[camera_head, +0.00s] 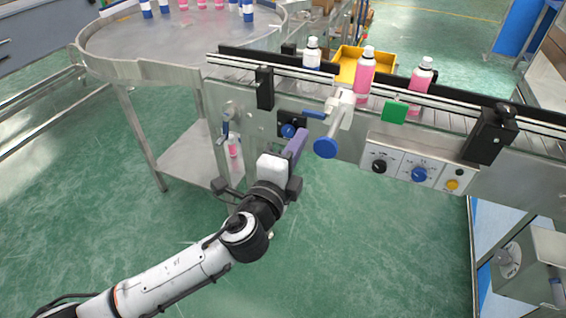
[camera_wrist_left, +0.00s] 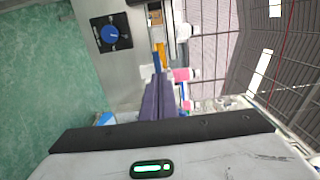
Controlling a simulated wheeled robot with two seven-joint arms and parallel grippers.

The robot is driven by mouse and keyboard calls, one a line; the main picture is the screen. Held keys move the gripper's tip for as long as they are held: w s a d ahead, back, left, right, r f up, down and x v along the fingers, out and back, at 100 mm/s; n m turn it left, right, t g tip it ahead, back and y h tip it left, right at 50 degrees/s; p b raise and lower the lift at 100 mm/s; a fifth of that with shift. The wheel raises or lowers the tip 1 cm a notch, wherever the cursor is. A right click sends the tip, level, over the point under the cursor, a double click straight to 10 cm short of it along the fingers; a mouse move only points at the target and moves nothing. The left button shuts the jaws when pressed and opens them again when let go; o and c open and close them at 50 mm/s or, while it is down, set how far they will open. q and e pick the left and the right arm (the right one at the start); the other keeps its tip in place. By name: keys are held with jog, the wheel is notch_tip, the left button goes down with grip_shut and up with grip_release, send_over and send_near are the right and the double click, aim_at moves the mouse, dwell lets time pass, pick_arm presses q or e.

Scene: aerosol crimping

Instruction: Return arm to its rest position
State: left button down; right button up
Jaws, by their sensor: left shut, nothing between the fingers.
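My left arm comes in from the lower left in the head view. Its gripper (camera_head: 297,145) has purple fingers, pointing up and to the right at the front panel of the conveyor (camera_head: 350,116). In the left wrist view the fingers (camera_wrist_left: 160,98) lie together with nothing between them. A blue knob (camera_head: 288,131) on a dark plate is just beside the fingertips in the head view; it also shows in the left wrist view (camera_wrist_left: 110,34). I cannot tell whether the fingertips touch the panel. My right gripper is not in view.
Several bottles stand on the conveyor, including a pink one (camera_head: 365,74). A blue-ended handle (camera_head: 325,147) juts out right of my gripper. A control panel (camera_head: 416,165) lies further right. A round steel table (camera_head: 160,68) stands at upper left. The green floor below is clear.

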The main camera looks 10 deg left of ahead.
pick_arm(q)
jog(key=s+a, duration=0.1)
jog(key=s, duration=0.5)
jog(key=shift+s+f+b, duration=0.25)
jog(key=shift+s+b, duration=0.05)
jog(key=shift+s, duration=0.05)
